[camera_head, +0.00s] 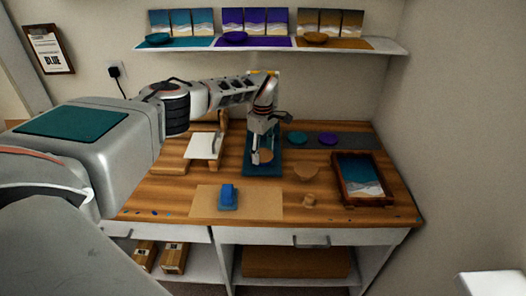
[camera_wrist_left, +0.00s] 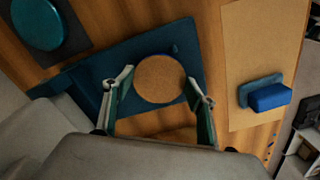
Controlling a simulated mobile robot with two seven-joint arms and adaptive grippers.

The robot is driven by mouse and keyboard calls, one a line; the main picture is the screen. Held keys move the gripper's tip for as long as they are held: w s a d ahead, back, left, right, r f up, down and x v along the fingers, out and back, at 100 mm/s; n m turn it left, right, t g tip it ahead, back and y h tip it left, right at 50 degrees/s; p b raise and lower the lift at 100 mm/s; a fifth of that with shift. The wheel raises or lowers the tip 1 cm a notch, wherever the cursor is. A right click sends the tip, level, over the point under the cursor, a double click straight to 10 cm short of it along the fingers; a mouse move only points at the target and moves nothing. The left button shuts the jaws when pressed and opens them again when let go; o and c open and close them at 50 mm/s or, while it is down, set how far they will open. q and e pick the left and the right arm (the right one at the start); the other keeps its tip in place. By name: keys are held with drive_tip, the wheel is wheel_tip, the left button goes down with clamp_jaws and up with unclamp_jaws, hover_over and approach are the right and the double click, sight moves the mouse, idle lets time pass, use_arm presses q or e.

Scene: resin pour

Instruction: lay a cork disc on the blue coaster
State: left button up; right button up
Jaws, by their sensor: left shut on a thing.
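My left gripper (camera_head: 262,158) is shut on a round tan cork disc (camera_wrist_left: 160,79), with one finger on each side of it. The disc is over the dark blue tray (camera_wrist_left: 75,78), which also shows in the head view (camera_head: 250,168). I cannot tell whether the disc touches the tray. A round blue-green coaster (camera_head: 297,138), the bluest disc in view, lies flat behind and right of my left gripper. It also shows at the top left of the left wrist view (camera_wrist_left: 40,24), with nothing on it. My right gripper is not in view.
A purple disc (camera_head: 326,139) lies beside the blue-green coaster on a dark strip (camera_head: 354,141). A blue block (camera_head: 228,197) sits on brown paper (camera_head: 263,203).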

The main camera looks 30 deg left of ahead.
use_arm(q)
drive_tip(key=shift+f, duration=0.3)
idle(0.6)
drive_tip(key=o, duration=0.9)
drive_tip(key=shift+c, duration=0.2)
drive_tip(key=shift+r, duration=0.1)
wheel_tip(320, 180, up, 4)
drive_tip(key=p, duration=0.3)
drive_tip(key=shift+w, duration=0.1)
drive_tip(key=shift+r+p, duration=0.65)
drive_tip(key=shift+r, duration=1.3)
